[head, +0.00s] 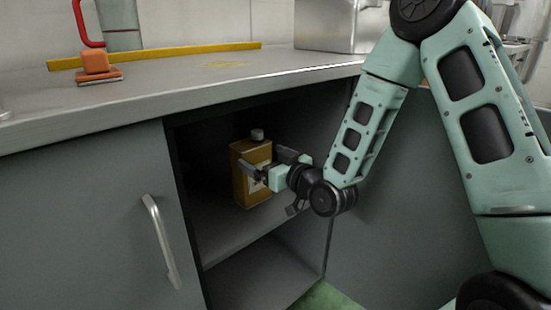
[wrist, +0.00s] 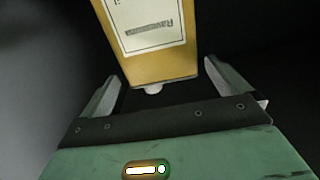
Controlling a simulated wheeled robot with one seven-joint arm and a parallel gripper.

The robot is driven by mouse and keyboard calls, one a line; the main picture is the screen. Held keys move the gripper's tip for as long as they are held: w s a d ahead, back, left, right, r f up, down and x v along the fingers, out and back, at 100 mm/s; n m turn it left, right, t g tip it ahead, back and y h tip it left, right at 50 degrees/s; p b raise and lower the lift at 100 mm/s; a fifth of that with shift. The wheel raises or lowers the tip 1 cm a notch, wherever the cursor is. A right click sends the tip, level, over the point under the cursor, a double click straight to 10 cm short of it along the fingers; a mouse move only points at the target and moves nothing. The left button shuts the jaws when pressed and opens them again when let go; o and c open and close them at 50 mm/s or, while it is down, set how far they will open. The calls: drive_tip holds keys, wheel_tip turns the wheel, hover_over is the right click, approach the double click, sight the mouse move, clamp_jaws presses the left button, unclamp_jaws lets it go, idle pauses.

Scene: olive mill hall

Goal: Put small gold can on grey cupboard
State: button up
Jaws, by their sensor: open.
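The small gold can (head: 249,188) stands upright on the shelf inside the open grey cupboard (head: 222,232). It has a pale cap and a light label. My gripper (head: 262,172) is open and reaches into the cupboard in front of the can, hiding part of its right side. In the wrist view the can (wrist: 162,68) appears upside down, with its label and cap showing. It lies across the gap between the open fingers (wrist: 160,76). Whether either finger touches it cannot be told.
A grey worktop (head: 190,88) runs above the cupboard, with free room near its front edge. On it are an orange-handled tool (head: 97,67), a yellow bar (head: 160,55) and a metal box (head: 335,25). A closed door with a handle (head: 160,240) is left of the opening.

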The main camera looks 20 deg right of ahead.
drive_tip(key=s+a+f+n+g, duration=0.35)
drive_tip(key=s+a+g, duration=0.6)
drive_tip(key=s, duration=0.45)
drive_tip(key=s+r+g+h, duration=0.3)
drive_tip(key=s+g+h, duration=0.2)
drive_tip(key=s, duration=1.5)
drive_tip(key=g, duration=0.2)
drive_tip(key=shift+s+d+g+p, duration=0.2)
drive_tip(key=shift+s+g+p, duration=0.1)
drive_tip(key=shift+s+g, duration=0.05)
drive_tip(key=shift+n, duration=0.25)
wheel_tip(320, 180, up, 39)
drive_tip(key=p, duration=3.9)
drive_tip(key=shift+r, duration=0.15)
